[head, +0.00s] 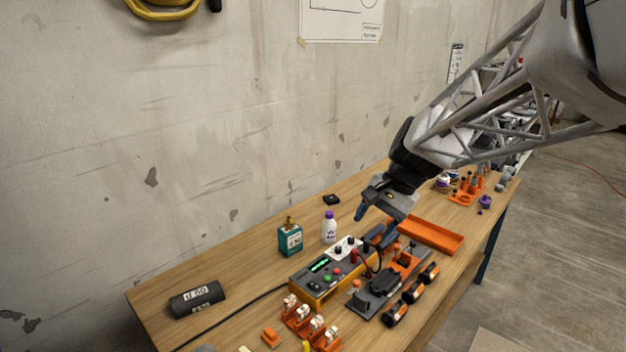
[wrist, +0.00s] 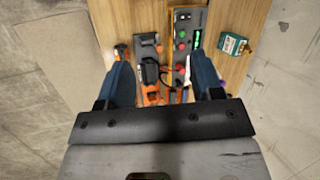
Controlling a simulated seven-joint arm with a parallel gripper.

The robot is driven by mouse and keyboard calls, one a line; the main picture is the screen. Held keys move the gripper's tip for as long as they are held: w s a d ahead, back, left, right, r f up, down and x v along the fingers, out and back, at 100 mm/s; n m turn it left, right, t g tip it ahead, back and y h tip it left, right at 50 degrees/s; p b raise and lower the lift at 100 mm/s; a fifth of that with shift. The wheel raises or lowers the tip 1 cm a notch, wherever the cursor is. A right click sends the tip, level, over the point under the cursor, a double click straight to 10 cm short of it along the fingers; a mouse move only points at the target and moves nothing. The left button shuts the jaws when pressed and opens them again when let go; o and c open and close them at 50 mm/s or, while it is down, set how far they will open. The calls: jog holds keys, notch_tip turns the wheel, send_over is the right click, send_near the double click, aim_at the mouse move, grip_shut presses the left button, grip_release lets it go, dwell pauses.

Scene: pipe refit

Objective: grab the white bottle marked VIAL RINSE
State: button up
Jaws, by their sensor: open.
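A small white bottle (head: 329,231) with a purple cap stands upright on the wooden bench in the head view, near the wall side. Its label is too small to read. My gripper (head: 374,221) is open, with blue fingers, in the air to the right of the bottle and apart from it. In the wrist view my gripper (wrist: 160,62) has nothing between its fingers but the bench items below. There the bottle is mostly hidden by the right finger; only a small purple and white bit shows beside it.
A teal container (head: 290,240) stands just left of the bottle. A yellow-edged instrument box (head: 325,272) with buttons and leads lies in front of it. An orange tray (head: 431,235) is at right. A black cylinder (head: 197,299) lies at left. Bare bench (head: 250,250) lies left of the teal container.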

jog(key=w+a+f+m+y, duration=0.1)
jog(key=w+f+m+y, duration=0.25)
jog(key=w, duration=0.95)
jog(key=m+y, duration=0.6)
jog(key=m, duration=0.2)
send_near(325, 222)
notch_tip(325, 222, up, 2)
jog(key=a, duration=0.2)
jog(key=shift+s+a+r+t+h, duration=0.15)
jog(key=shift+s+t+h, duration=0.1)
jog(key=shift+t, duration=0.15)
jog(key=shift+a, duration=0.1)
jog(key=shift+x, duration=1.25)
jog(key=shift+f, duration=0.2)
jog(key=shift+x, duration=2.55)
jog(key=shift+w+f, duration=0.1)
